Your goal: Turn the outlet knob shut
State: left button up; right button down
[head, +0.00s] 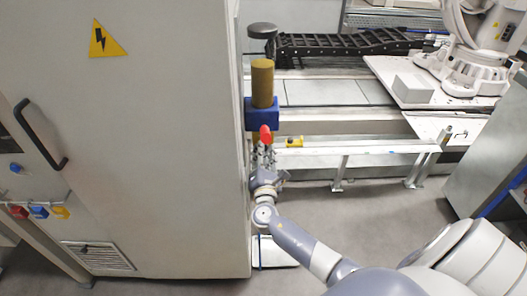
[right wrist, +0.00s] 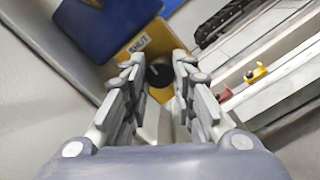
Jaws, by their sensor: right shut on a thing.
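The outlet knob (right wrist: 159,72) is dark and round, on a yellow plate (right wrist: 140,43) marked "SHUT". My right gripper (right wrist: 158,62) is shut on the knob, with one finger on each side of it. The knob's pointer direction is too small to tell. In the head view my right gripper (head: 264,158) reaches up beside the cabinet, just below a blue unit (head: 262,113) with a brown-yellow cylinder (head: 262,83) on top. The knob is hidden there. My left gripper is not in view.
A large grey cabinet (head: 150,150) stands close on the left. A red rounded part (head: 265,133) shows just above my right gripper. A yellow fitting (head: 294,142) sits on the rail to the right. A white robot arm (head: 470,60) stands at the back right. The floor (head: 350,215) there is clear.

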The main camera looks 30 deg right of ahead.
jog(key=shift+f+n, duration=0.1)
jog(key=shift+n, duration=0.3)
jog(key=c, duration=1.3)
grip_release()
jog(key=r+v, duration=0.1)
jog(key=v, duration=1.1)
jog(key=shift+f, duration=0.45)
